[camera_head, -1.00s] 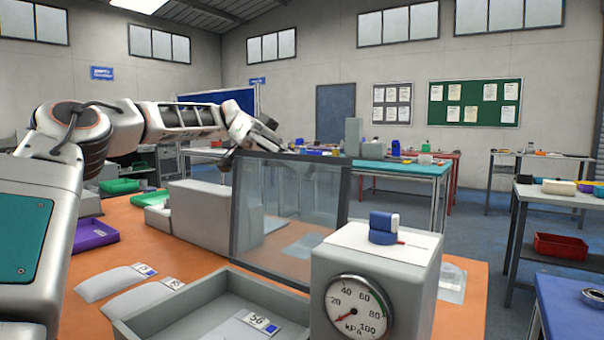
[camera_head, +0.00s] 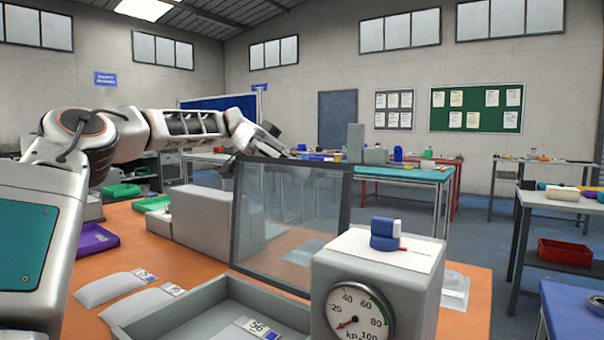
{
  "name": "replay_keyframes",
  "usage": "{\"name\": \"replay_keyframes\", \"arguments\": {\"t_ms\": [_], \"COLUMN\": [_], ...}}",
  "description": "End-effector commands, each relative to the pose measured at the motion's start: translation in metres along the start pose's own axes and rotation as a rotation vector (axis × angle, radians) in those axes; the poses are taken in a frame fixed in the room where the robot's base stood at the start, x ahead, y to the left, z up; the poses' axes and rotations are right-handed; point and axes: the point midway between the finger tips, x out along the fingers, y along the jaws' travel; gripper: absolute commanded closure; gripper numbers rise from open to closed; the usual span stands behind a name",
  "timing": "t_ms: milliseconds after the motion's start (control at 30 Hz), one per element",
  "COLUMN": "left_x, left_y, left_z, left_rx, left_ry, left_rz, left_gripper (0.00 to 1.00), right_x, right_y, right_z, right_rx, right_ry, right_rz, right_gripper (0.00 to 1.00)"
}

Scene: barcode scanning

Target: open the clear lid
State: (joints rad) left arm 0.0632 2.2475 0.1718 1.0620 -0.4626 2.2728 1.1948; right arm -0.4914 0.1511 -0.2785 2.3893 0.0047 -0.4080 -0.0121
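The clear lid (camera_head: 292,212) is a see-through panel in a dark grey frame. It stands steeply upright behind the box with the gauge. My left arm reaches in from the left across the back of the table, and its gripper (camera_head: 238,166) is by the lid's upper left corner. The fingers are small and partly hidden there, so I cannot tell whether they touch the frame or are open. My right gripper is out of view.
A grey gauge box (camera_head: 375,272) with a blue item (camera_head: 385,236) on top stands in front of the lid. A grey tray (camera_head: 190,318) and pale packets (camera_head: 110,287) lie at the front left. A grey block (camera_head: 205,222) stands left of the lid.

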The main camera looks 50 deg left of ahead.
Motion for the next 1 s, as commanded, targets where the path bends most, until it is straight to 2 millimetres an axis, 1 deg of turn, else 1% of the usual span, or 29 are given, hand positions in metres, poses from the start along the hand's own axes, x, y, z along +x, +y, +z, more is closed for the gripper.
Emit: {"name": "replay_keyframes", "arguments": {"t_ms": [133, 233, 600, 800, 1000], "left_x": [-0.001, -0.004, -0.025, -0.031, -0.032], "left_y": [0.002, 0.006, 0.036, 0.043, 0.046], "left_z": [-0.004, -0.012, -0.066, -0.079, -0.083], "left_rx": [0.002, 0.004, 0.001, 0.000, 0.000], "left_ry": [0.000, 0.000, -0.001, -0.002, 0.000], "left_rz": [0.000, -0.001, -0.003, -0.001, 0.000], "left_gripper": [0.83, 0.83, 0.83, 0.83, 0.83], "right_x": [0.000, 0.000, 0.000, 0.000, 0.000], "right_y": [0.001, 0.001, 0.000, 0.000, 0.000], "right_z": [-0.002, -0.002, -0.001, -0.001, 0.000], "right_rx": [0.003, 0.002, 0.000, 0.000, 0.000], "right_ry": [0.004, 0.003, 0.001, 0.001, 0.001], "right_rz": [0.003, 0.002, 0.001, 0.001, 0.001], "right_gripper": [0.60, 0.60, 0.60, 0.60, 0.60]}}
